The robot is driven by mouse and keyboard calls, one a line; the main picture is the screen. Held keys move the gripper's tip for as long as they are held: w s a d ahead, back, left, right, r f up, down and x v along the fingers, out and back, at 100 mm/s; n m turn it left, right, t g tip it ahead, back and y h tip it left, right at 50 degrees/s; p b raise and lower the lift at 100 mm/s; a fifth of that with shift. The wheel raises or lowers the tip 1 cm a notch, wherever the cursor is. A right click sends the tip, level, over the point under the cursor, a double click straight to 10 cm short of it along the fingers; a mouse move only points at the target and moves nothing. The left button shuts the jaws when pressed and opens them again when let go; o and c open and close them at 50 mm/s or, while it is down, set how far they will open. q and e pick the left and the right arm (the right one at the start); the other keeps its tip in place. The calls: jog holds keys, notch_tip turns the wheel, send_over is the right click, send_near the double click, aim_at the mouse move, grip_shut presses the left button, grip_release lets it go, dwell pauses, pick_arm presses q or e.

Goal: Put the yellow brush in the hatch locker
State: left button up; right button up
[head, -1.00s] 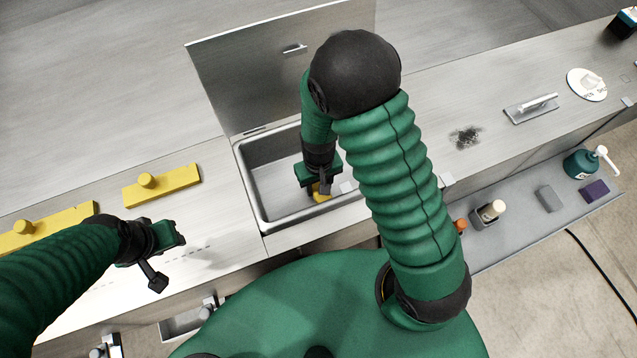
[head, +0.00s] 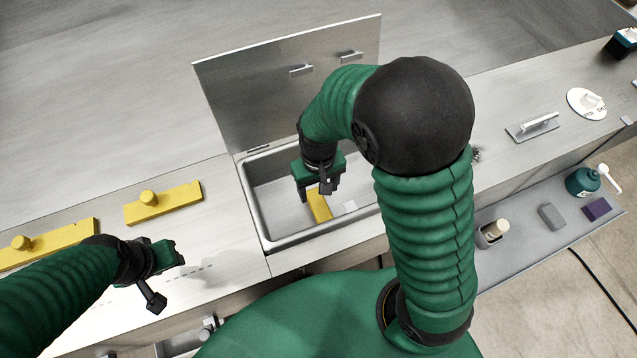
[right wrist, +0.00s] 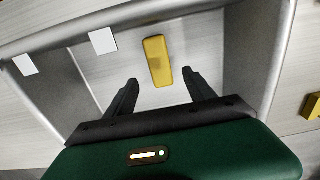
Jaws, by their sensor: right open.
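The yellow brush (head: 320,205) lies on the floor of the hatch locker (head: 256,215), a grey metal well with its lid (head: 290,85) standing open behind it. In the right wrist view the brush (right wrist: 158,60) shows whole, lying just beyond the fingertips. My right gripper (head: 318,191) is inside the locker opening, above the brush. In the right wrist view its two fingers (right wrist: 159,80) are apart with nothing between them. My left gripper (head: 178,258) hangs over the deck left of the locker; its finger gap is not clear.
Two yellow blocks with knobs, a nearer one (head: 165,203) and another (head: 60,242), lie on the deck at left. A trowel-like tool (head: 533,127) and white disc (head: 587,103) are at right. A lower shelf holds a green bottle (head: 582,181), a grey block (head: 551,216) and a purple block (head: 597,208).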

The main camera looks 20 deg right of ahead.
jog(key=s+d+r+t, duration=0.1)
jog(key=s+r+t, duration=0.1)
jog(key=s+r, duration=0.2)
jog(key=shift+s+d+r+t, duration=0.2)
jog(key=shift+s+d+t, duration=0.1)
jog(key=shift+d, duration=0.05)
dwell(0.4)
jog(key=shift+d, duration=0.3)
